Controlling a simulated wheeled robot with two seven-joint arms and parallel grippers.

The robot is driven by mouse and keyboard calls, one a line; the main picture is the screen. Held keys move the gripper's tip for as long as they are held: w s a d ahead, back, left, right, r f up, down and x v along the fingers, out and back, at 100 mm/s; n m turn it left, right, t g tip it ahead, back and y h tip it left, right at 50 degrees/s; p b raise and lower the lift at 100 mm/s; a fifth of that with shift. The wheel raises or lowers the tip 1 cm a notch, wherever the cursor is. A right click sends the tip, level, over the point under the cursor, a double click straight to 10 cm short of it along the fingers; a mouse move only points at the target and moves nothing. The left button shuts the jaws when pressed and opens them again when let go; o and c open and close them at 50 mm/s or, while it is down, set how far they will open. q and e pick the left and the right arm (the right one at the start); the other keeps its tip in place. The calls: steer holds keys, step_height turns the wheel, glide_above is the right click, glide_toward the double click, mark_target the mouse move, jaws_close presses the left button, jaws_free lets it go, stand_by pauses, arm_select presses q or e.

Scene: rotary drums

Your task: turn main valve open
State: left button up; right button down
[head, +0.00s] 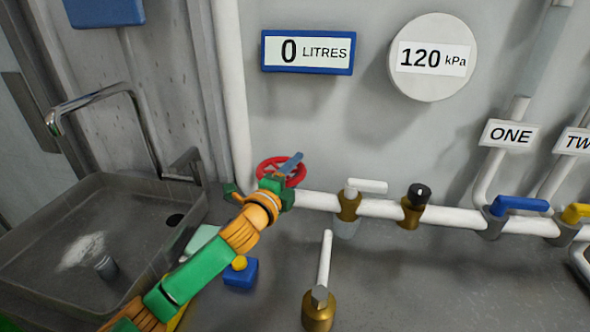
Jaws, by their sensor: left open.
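The main valve looks to be the red handwheel (268,165) at the left end of the white pipe (385,208). My left arm, green and orange, reaches up from the lower left. My left gripper (283,175) is open at the red wheel and overlaps it in the picture. It hides the wheel's lower part and the valve body. I cannot tell whether the fingers touch the rim. My right gripper is not in view.
The pipe carries a white-handled valve (367,186), a black knob (420,192), a blue lever (520,204) and a yellow lever (577,213). A brass fitting (318,312) stands in front. A sink (60,235) lies left.

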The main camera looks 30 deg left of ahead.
mark_target(289, 186)
arm_select(q)
jaws_close()
steer(key=shift+w+n+y, duration=0.2)
steer(key=shift+n+y, duration=0.6)
steer(key=shift+y, duration=0.3)
steer(key=shift+w+a+n+g+y+b, duration=0.15)
steer(key=shift+n+g+y+b, duration=0.2)
steer(key=shift+n+y, duration=0.6)
steer(key=shift+a+y, duration=0.15)
steer(key=shift+y, duration=0.3)
jaws_free()
steer(key=shift+m, duration=0.25)
steer(key=b+v, duration=0.1)
steer(key=v, duration=0.6)
